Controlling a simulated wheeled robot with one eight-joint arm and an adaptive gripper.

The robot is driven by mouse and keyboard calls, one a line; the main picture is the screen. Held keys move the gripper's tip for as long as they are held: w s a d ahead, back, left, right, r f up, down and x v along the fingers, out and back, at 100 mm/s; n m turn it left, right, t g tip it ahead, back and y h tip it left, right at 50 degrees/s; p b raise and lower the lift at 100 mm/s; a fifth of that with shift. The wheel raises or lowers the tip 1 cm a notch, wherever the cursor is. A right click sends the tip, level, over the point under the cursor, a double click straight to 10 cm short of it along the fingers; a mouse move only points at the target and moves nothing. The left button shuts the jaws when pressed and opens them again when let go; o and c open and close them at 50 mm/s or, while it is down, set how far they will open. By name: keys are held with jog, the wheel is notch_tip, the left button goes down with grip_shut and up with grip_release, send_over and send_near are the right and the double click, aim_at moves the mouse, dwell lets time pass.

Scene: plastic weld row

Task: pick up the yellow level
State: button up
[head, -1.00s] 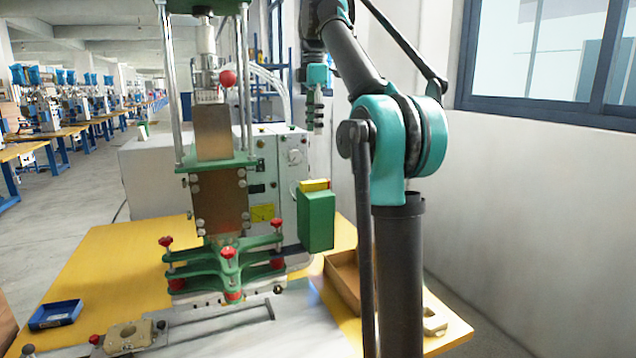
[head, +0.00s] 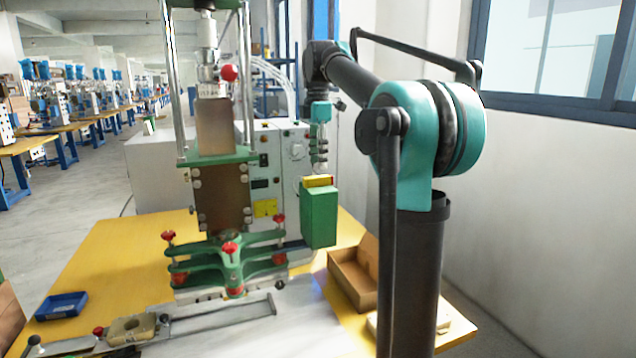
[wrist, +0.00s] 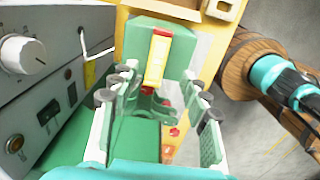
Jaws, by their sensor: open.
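The yellow level (head: 318,181), a small yellow bar with a red end, lies on top of a green box (head: 320,217) on the welding machine. In the wrist view the level (wrist: 157,60) lies lengthwise on the green box top (wrist: 184,44), ahead of the fingers and roughly centred between them. My gripper (head: 319,165) is just above the level in the head view, pointing down. In the wrist view my gripper (wrist: 163,92) has its two fingers spread apart with nothing between the pads.
The grey control panel (wrist: 45,70) with knobs stands close on the left in the wrist view. A cardboard box (head: 353,280), a blue tray (head: 62,306) and the green clamp with red knobs (head: 228,262) are on the yellow table (head: 110,265).

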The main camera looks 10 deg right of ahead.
aim_at(317, 176)
jog(key=shift+w+a+f, duration=0.1)
jog(key=shift+f, duration=1.3)
jog(key=shift+w+f, duration=0.1)
jog(key=shift+f, duration=1.3)
jog(key=shift+c, duration=0.6)
grip_shut()
